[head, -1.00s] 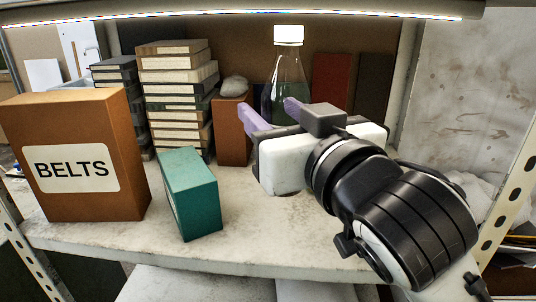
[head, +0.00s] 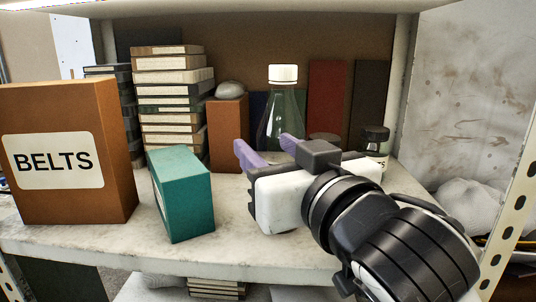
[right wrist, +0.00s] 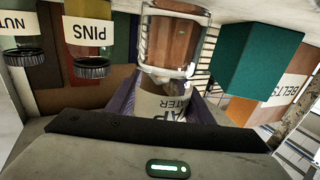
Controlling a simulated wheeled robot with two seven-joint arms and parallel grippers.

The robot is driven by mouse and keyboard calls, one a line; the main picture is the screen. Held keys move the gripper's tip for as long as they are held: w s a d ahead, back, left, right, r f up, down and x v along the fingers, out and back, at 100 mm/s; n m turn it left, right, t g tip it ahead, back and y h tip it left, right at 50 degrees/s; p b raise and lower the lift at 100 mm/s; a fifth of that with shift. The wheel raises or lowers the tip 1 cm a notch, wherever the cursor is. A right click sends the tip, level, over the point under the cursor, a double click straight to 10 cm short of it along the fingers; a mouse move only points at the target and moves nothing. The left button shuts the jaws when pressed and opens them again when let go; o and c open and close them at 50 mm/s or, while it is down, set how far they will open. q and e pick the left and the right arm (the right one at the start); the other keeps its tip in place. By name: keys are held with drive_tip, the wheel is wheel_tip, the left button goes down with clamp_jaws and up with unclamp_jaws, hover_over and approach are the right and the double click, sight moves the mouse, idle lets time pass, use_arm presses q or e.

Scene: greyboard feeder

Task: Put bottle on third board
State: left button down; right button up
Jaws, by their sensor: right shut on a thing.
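The bottle (head: 283,112) is a clear conical flask with a white cap, upright in the middle of the head view. The pale board (head: 130,240) spans the view below. My left gripper is not in view.
A BELTS box (head: 70,200) and a teal box (head: 183,195) stand at the left front. Stacked books (head: 170,100) and a brown block with a stone (head: 228,135) stand behind. A dark-lidded jar (head: 376,140) is right of the bottle; the wrist view shows a PINS jar (right wrist: 88,30).

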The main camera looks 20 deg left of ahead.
drive_tip(key=shift+f, duration=0.1)
drive_tip(key=o, duration=1.2)
drive_tip(key=shift+f, duration=0.1)
drive_tip(key=shift+c, duration=0.2)
drive_tip(key=shift+s+d+r, duration=0.1)
drive_tip(key=shift+d+r, duration=0.05)
drive_tip(key=shift+r, duration=0.05)
drive_tip(key=v, duration=1.1)
drive_tip(key=shift+s+d, duration=0.2)
drive_tip(key=shift+d, duration=0.05)
